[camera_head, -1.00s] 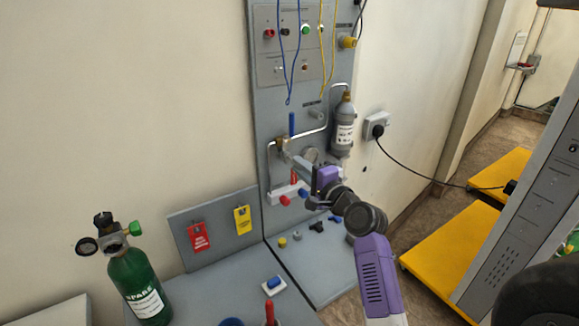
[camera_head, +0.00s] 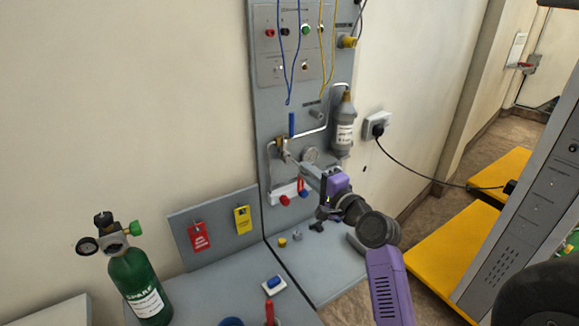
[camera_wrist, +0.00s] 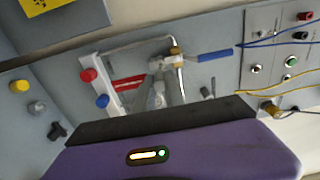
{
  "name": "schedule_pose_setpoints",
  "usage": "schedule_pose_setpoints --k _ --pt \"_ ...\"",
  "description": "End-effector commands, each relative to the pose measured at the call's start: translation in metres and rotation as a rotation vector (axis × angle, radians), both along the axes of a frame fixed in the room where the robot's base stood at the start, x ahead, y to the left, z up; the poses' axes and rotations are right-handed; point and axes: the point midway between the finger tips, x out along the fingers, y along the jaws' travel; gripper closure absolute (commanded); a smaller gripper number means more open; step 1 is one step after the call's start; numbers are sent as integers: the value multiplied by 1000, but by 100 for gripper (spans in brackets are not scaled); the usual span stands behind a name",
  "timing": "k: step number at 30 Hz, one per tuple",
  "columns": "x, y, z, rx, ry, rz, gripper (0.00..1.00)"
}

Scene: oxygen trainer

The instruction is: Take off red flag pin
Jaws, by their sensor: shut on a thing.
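The red flag pin (camera_head: 300,184) shows as a narrow red strip hanging below the front of my gripper, in front of the white manifold. In the wrist view the red flag (camera_wrist: 128,82) lies just left of the fingers. My gripper (camera_head: 289,156) is shut on the pin, with its tips close to the brass valve fitting (camera_head: 281,147). The wrist view also shows my gripper (camera_wrist: 160,67) near this fitting (camera_wrist: 177,60). The fingers hide the pin's shaft, so I cannot tell whether it is still in the fitting.
A blue lever (camera_head: 292,124) stands above the fitting. A red knob (camera_head: 285,200) and a blue knob (camera_head: 304,194) sit on the manifold below. Blue cords (camera_head: 288,75) hang above.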

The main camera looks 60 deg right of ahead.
Motion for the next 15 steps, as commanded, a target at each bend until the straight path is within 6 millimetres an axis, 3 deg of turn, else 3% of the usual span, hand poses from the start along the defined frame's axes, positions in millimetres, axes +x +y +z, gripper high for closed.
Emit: schedule_pose_setpoints --k 15 --pt "-14 9 0 -2 1 0 100"
